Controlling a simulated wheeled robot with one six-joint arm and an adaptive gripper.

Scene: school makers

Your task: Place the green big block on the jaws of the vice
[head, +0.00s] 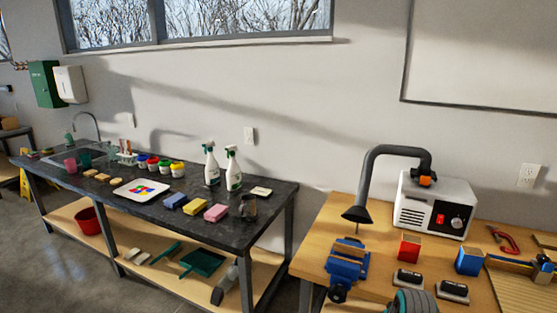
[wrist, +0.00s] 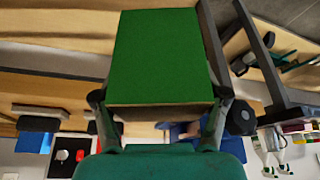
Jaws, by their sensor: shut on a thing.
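The big green block (wrist: 160,55) fills the upper middle of the wrist view. My gripper (wrist: 161,98) is shut on it, with one dark finger at each side. The block's green face and a wooden-coloured edge show. I cannot make out the block in the head view. The blue vice (head: 347,262) is fixed at the left front of the wooden bench in the head view. Its jaws are at the top, and no block shows on them. In the wrist view, a blue part behind my right finger looks like the vice (wrist: 187,130).
A black extractor hose (head: 375,165) arches with its nozzle just above and behind the vice. A red block (head: 410,247), a blue block (head: 470,261) and a white machine (head: 434,204) stand to the right on the wooden bench (head: 318,245). A dark counter is at left.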

